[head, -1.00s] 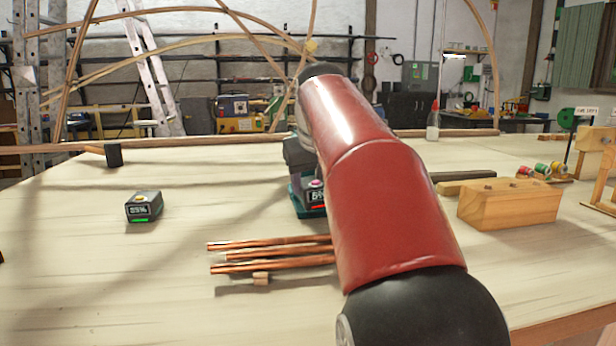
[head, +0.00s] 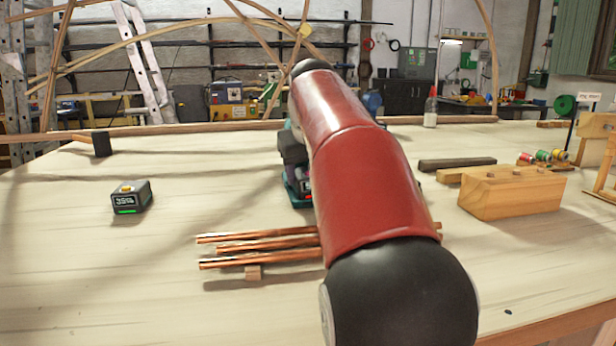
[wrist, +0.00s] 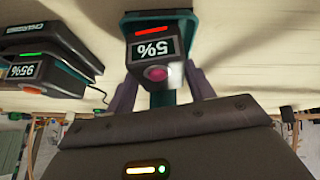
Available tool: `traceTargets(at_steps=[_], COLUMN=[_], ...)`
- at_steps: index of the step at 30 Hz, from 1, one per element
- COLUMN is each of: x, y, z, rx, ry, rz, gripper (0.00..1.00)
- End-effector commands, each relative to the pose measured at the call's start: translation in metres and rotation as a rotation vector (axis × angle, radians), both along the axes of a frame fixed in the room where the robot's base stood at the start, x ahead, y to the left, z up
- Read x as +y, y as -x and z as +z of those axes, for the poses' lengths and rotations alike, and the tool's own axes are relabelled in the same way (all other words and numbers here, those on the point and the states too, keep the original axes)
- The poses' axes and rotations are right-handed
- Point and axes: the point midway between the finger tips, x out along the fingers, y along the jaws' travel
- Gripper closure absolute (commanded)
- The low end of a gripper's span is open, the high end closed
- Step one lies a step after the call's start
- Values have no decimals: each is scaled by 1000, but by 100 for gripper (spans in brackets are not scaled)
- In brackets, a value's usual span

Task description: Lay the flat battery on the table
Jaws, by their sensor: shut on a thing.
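The flat battery (wrist: 155,50), with a 5% display and a red light, is in the middle of the wrist view, upside down there. My gripper (wrist: 160,88) is shut on it, one finger on each side. A teal tool (wrist: 175,17) is right at the battery; I cannot tell whether the two are still joined. In the head view my red arm hides most of this; only part of the teal tool (head: 290,188) shows beside it. The bare table (head: 90,270) lies around.
A green-lit battery (head: 131,198) stands at left on the table. Copper rods (head: 255,247) lie in front of the tool, a wooden block (head: 510,193) at right. Another battery (wrist: 40,72), reading 95%, sits in a charger (wrist: 30,50). The left front is clear.

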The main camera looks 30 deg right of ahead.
Motion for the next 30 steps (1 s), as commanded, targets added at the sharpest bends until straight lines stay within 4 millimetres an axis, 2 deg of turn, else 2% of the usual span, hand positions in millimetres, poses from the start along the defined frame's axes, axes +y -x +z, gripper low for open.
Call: traceTargets(at_steps=[1,2,10,11,15,23,27,30], x=[-1,-1,-1,-1,-1,-1,-1,2], y=[0,0,0,0,0,0,0,8], z=[-7,-8,-11,-12,-10,-9,-16,4], rx=[-1,-1,8,11,7,3,2,-3], ry=[1,1,-2,-2,-1,0,0,1], rz=[0,0,-2,-2,-1,0,0,0], gripper=[91,98,97,44,25,25,25,25])
